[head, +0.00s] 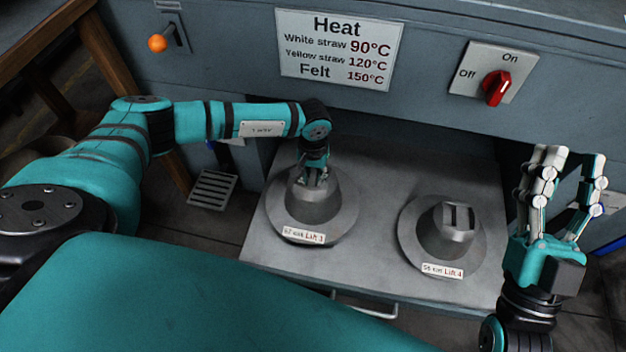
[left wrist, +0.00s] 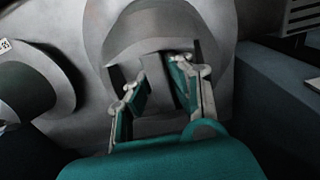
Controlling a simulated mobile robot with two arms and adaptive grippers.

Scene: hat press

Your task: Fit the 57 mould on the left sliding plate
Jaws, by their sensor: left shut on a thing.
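A grey hat mould with a wide brim (head: 313,229) stands upright at the left of the grey plate (head: 385,180). Its label ends in "Lift 3"; its size number is hard to read. My left gripper (head: 311,178) is above it, shut on the grip at its top. In the left wrist view the fingers of my left gripper (left wrist: 160,85) close around that grip on the mould (left wrist: 205,55). A second grey mould (head: 440,240), labelled "Lift 4", stands at the right of the plate. My right gripper (head: 570,170) is open and empty, fingers up, right of the plate.
The press front carries a heat sign (head: 338,50), an on/off switch with a red knob (head: 496,88) and an orange-knobbed lever (head: 158,43). A metal handle (head: 362,307) is below the plate's front edge. Bare plate lies between the moulds.

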